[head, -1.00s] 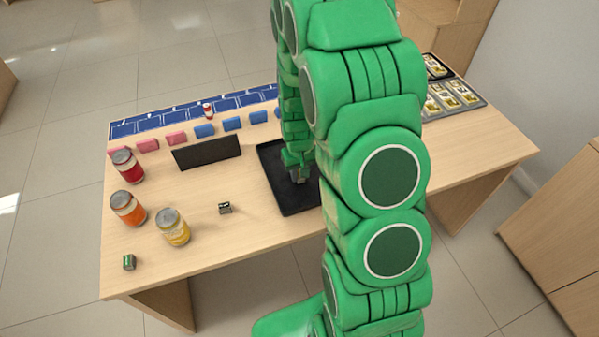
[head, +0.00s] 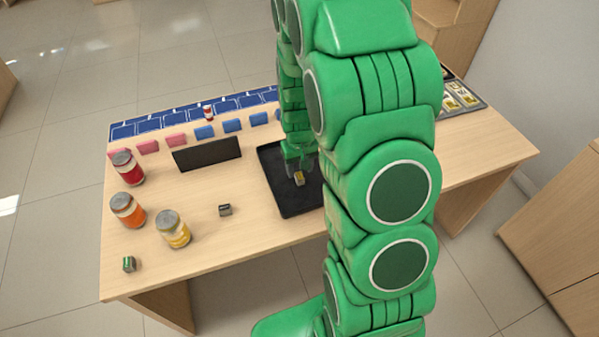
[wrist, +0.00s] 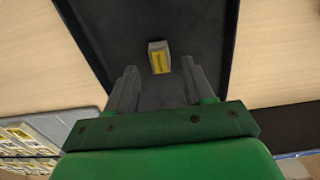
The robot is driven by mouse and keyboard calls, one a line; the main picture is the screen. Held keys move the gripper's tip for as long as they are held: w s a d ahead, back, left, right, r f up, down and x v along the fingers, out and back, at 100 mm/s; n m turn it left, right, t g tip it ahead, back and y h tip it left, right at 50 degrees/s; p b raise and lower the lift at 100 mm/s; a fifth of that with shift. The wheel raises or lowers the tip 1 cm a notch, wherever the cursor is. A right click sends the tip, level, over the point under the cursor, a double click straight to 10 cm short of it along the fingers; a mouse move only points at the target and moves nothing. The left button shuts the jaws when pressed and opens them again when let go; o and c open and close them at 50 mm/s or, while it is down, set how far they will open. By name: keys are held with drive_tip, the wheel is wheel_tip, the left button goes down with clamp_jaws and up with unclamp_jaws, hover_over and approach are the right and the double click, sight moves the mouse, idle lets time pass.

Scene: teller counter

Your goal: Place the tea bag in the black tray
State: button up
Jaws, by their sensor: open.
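The black tray (head: 271,177) lies on the counter, partly hidden behind my arm. The tea bag, a small pale packet with a yellow face (head: 299,178), is inside the tray; it also shows in the wrist view (wrist: 159,58). My gripper (head: 300,165) is over the tray close to the tea bag. In the wrist view, the two grey fingers of my gripper (wrist: 158,66) are spread, with the tea bag between and just beyond their tips and visible gaps on both sides. The gripper is open and holds nothing.
A dark panel (head: 207,154) stands left of the tray. Pink and blue blocks line the back. A grey tray (head: 477,104) is at right.

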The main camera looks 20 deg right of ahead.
sight(299, 176)
wheel_tip(299, 176, up, 8)
drive_tip(key=s+a+r, duration=0.4)
drive_tip(key=s+r, duration=0.8)
drive_tip(key=s, duration=0.2)
drive_tip(key=s+a+r+g, duration=0.1)
drive_tip(key=s+r, duration=0.2)
drive_tip(key=s, duration=0.5)
drive_tip(key=s+a+r, duration=0.1)
drive_tip(key=s+r, duration=0.3)
drive_tip(key=s, duration=0.5)
drive_tip(key=shift+g, duration=0.4)
